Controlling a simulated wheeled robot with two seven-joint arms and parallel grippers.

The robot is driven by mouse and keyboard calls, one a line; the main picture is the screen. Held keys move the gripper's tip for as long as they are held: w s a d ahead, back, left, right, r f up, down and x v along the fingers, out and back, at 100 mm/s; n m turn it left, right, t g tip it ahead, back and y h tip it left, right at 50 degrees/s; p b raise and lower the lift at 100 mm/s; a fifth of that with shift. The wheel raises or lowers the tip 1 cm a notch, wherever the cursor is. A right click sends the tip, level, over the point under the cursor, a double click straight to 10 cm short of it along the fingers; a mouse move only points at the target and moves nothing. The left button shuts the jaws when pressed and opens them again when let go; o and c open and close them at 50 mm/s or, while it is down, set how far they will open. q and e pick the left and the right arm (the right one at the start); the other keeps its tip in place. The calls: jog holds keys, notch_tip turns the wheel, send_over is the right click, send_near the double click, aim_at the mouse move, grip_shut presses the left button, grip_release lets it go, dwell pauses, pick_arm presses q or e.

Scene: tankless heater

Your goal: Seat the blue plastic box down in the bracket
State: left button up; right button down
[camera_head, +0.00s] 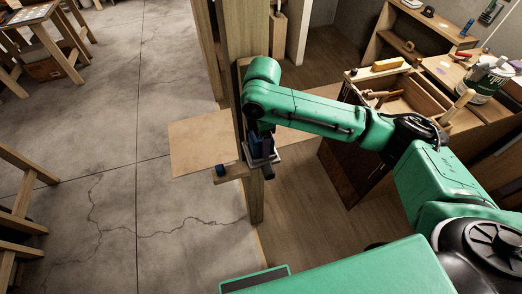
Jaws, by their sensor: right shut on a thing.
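My right gripper (261,148) is at the wooden post, at the end of my green arm, pointing down. It is shut on the blue plastic box (260,143), which looks dark and is largely covered by the gripper and wrist. My left gripper is not in view.
A small blue object (220,169) sits on a short wooden ledge (237,172) left of the bracket. The wooden post (246,40) rises behind my wrist. A workbench with an open wooden box (416,96) stands at right. The concrete floor at left is mostly clear.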

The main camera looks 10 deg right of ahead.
jog(key=shift+f, duration=0.1)
jog(key=shift+r, duration=0.45)
jog(key=shift+a, duration=0.1)
dwell(0.7)
jog(key=shift+f, duration=0.55)
dwell(0.9)
jog(key=shift+c, duration=0.2)
grip_release()
